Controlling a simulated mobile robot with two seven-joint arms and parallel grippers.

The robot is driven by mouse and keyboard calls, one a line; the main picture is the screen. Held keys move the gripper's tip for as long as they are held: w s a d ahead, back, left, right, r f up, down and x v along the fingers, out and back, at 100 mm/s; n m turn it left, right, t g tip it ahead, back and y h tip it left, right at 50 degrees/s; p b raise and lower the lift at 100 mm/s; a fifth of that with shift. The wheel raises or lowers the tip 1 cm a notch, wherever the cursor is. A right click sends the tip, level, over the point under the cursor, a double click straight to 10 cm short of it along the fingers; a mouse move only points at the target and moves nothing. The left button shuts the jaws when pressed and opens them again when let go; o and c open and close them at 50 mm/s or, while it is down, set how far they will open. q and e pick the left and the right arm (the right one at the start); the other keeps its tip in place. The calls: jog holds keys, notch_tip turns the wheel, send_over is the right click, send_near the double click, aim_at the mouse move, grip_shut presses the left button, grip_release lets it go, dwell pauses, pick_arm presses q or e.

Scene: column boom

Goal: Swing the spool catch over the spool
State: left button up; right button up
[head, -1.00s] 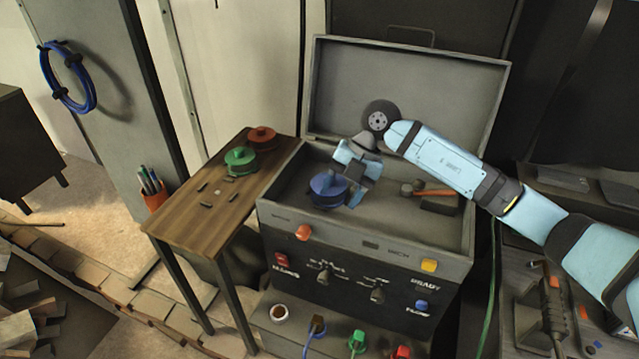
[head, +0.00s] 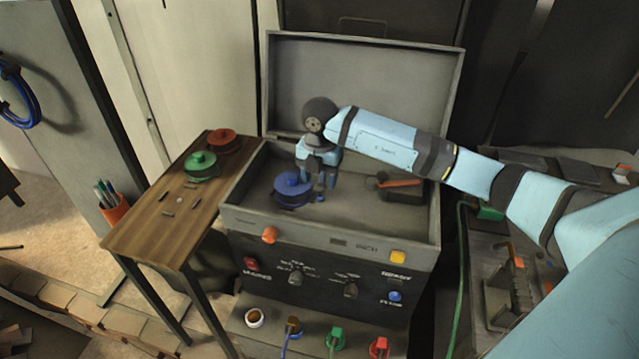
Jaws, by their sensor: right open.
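The blue spool (head: 290,187) sits in the left part of the open box (head: 232,216). My right gripper (head: 321,194) points down into the box at the spool's right side, with its fingers apart. I cannot tell whether it touches the spool. An orange-red bar (head: 400,183) with a dark round end lies on a dark block at the right inside the box; whether it is the spool catch I cannot tell. My left gripper is not in view.
A wooden side table (head: 150,222) at the left holds a green spool (head: 200,166), an orange-red spool (head: 222,140) and several small dark pieces. The raised lid (head: 370,88) stands behind my right arm. Buttons and knobs cover the box's front panel. A cluttered bench stands at the right.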

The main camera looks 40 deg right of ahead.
aim_at(320, 186)
jog(key=shift+f, duration=1.55)
jog(key=shift+c, duration=0.2)
jog(key=c, duration=0.9)
